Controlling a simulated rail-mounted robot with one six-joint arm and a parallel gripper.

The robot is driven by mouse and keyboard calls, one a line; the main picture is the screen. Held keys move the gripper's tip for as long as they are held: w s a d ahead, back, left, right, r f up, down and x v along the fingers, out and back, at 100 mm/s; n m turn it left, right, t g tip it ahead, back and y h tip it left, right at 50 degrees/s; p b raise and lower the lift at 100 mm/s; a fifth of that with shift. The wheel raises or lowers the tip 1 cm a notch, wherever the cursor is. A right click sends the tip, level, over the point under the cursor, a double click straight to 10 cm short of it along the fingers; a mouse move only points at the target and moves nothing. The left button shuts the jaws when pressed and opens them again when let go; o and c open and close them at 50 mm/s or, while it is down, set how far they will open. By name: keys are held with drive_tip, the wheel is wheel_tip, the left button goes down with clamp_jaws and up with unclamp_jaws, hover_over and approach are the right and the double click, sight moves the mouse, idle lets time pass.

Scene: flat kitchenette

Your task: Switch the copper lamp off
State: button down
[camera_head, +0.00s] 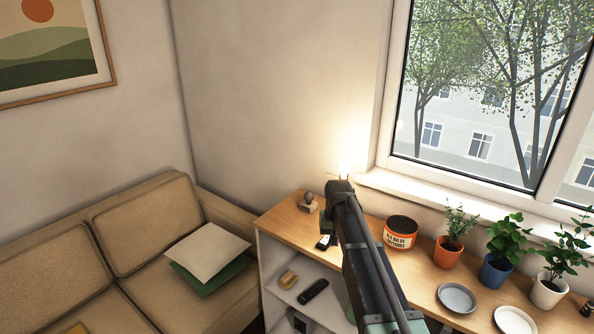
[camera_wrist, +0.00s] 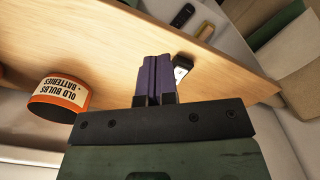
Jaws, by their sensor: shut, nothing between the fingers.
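The copper lamp (camera_head: 344,168) is lit at the back of the wooden shelf top. In the head view only its bright bulb area shows, with a warm glow on the wall; my arm hides its body, and I cannot see its switch. The lamp does not show in the wrist view. My gripper (camera_wrist: 158,62) is shut and empty, with its purple fingers together over the wooden top. A small dark item with a white face (camera_wrist: 182,71) is right beside the fingertips; it also shows in the head view (camera_head: 323,242). I cannot tell whether they touch.
An orange-and-black tub for old bulbs and batteries (camera_head: 401,231) stands right of my arm, with potted plants (camera_head: 454,232) and plates (camera_head: 457,297) beyond. A small ball on a block (camera_head: 308,203) stands left. A remote (camera_head: 313,291) lies on the lower shelf.

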drive_tip(key=s, duration=2.7)
drive_tip(key=shift+n, duration=0.4)
drive_tip(key=w+r+n+p, duration=0.2)
drive_tip(key=w+n, duration=0.1)
drive_tip(key=w, duration=0.9)
drive_tip(key=w+r+n+p, duration=0.2)
drive_tip(key=w+n, duration=0.1)
drive_tip(key=w, duration=0.9)
drive_tip(key=w+a+r+n+t+p, duration=0.1)
drive_tip(key=w+r+n+p, duration=0.2)
drive_tip(key=w, duration=0.9)
drive_tip(key=shift+w+n+h, duration=0.2)
drive_tip(key=shift+n+h, duration=0.2)
drive_tip(key=shift+n, duration=0.1)
